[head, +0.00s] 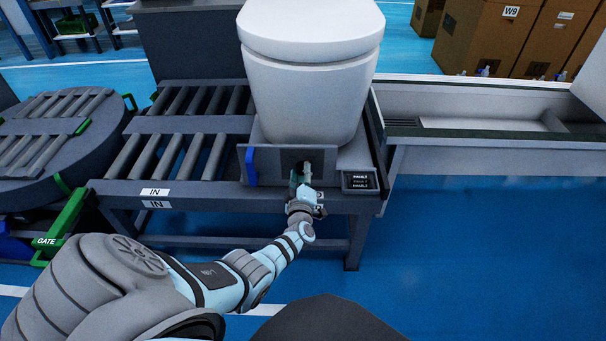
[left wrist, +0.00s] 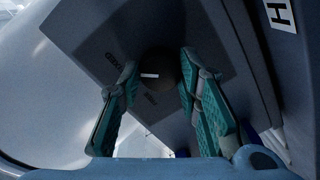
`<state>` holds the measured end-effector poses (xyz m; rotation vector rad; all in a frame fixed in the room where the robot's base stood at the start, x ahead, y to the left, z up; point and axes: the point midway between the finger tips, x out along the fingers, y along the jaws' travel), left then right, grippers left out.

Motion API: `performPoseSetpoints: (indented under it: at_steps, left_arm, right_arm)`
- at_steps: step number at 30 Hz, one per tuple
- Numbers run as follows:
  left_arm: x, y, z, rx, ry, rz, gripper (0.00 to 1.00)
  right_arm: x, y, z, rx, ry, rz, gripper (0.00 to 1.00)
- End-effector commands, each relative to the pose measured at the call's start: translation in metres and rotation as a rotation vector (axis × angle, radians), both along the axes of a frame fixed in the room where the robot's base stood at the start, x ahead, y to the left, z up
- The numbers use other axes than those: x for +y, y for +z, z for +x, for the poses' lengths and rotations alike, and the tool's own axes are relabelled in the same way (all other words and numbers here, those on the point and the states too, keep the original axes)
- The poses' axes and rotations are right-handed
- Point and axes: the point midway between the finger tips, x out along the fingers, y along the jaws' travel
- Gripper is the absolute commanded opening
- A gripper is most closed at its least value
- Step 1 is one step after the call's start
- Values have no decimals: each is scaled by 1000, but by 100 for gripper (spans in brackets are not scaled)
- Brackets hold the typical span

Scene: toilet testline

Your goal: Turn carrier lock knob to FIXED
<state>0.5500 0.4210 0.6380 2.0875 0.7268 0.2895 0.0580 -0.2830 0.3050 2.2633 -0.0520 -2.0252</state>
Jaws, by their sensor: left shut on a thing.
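The carrier lock knob (left wrist: 158,66) is a dark round knob with a short white mark, set on a dark plate. In the left wrist view the mark lies about level, and small lettering on the plate is too unclear to read surely. In the head view the plate (head: 268,168) is on the front of the carrier under the toilet (head: 308,85). My left gripper (head: 301,174) reaches the plate's right part and hides most of the knob. Its teal fingers (left wrist: 157,88) are shut on the knob, one on each side. My right gripper is not in view.
Roller conveyor (head: 170,155) runs left, with a round turntable (head: 50,135) beyond. A grey trough (head: 480,105) stands right. Blue floor in front is clear at right.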

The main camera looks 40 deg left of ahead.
Motion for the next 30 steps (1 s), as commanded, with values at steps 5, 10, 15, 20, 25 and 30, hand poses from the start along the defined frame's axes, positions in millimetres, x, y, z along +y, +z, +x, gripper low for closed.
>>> performPoseSetpoints:
  at_steps: [5,10,15,20,25,30]
  left_arm:
    - [1,1,0,-2,1,1,37]
    - [0,0,0,-2,0,0,51]
    - [0,0,0,-1,-1,0,51]
    - [-5,0,-5,-3,-1,-1,51]
    - [-23,1,-30,-2,-3,-3,51]
    - [-52,4,-70,0,-1,-3,51]
  right_arm:
    - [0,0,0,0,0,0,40]
    - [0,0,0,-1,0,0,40]
    - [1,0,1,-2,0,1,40]
    - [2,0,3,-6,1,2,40]
    - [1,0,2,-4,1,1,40]
    - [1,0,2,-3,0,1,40]
